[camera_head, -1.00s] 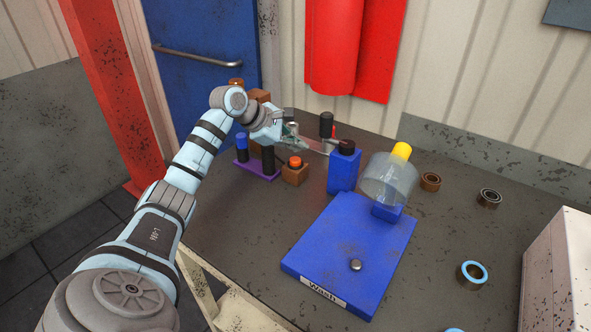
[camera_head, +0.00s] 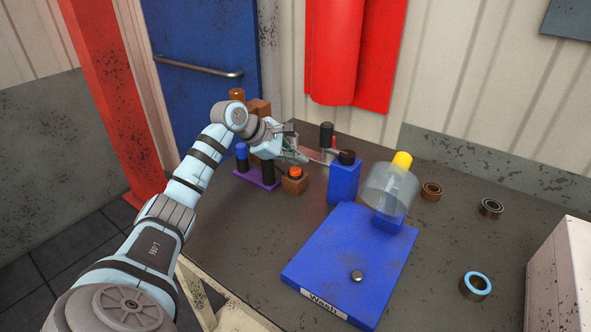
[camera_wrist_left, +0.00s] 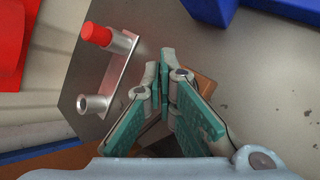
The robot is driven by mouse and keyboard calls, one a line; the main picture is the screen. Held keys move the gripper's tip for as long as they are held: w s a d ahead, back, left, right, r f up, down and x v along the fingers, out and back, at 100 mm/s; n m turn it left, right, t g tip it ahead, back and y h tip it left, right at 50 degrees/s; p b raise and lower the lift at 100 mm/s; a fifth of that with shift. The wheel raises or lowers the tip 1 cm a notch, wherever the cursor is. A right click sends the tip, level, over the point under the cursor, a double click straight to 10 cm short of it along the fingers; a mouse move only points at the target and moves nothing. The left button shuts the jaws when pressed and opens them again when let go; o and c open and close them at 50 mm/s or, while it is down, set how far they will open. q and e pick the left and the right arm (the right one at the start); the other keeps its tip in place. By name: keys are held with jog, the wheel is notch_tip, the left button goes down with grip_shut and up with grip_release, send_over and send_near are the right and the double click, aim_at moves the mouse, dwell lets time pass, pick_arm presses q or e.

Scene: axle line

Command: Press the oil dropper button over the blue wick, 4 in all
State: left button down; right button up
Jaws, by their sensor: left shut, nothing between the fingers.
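My left gripper (camera_head: 297,157) is shut and empty, above and just behind a small brown block (camera_head: 294,187) with an orange-red button (camera_head: 295,171) on top. In the left wrist view my shut fingers (camera_wrist_left: 165,55) point away, and part of a brown block (camera_wrist_left: 205,82) shows beside and behind the right finger. A blue-topped post (camera_head: 242,151) and a black post (camera_head: 268,171) stand upright on a purple base (camera_head: 256,180) left of the block. I cannot tell which thing is the wick. Whether the fingers touch the button is hidden. My right gripper is not in view.
A metal bracket with a red-capped post (camera_wrist_left: 95,35) is left of the fingers. A blue block with a dark knob (camera_head: 344,181) stands to the right, near the blue Wash board (camera_head: 330,250) and clear cup (camera_head: 389,188). Several rings lie on the right; the table between is clear.

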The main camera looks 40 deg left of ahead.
aim_at(296, 171)
pick_arm(q)
jog(key=shift+f, duration=0.15)
dwell(0.4)
jog(key=shift+f, duration=0.3)
jog(key=shift+f+b, duration=0.5)
jog(key=shift+f, duration=0.05)
dwell(0.6)
jog(key=shift+r, duration=0.15)
jog(key=shift+r+p, duration=0.85)
jog(key=shift+p, duration=0.05)
notch_tip(296, 171, up, 5)
jog(key=p, duration=0.4)
jog(key=shift+r+p, duration=0.1)
jog(key=shift+p, duration=0.2)
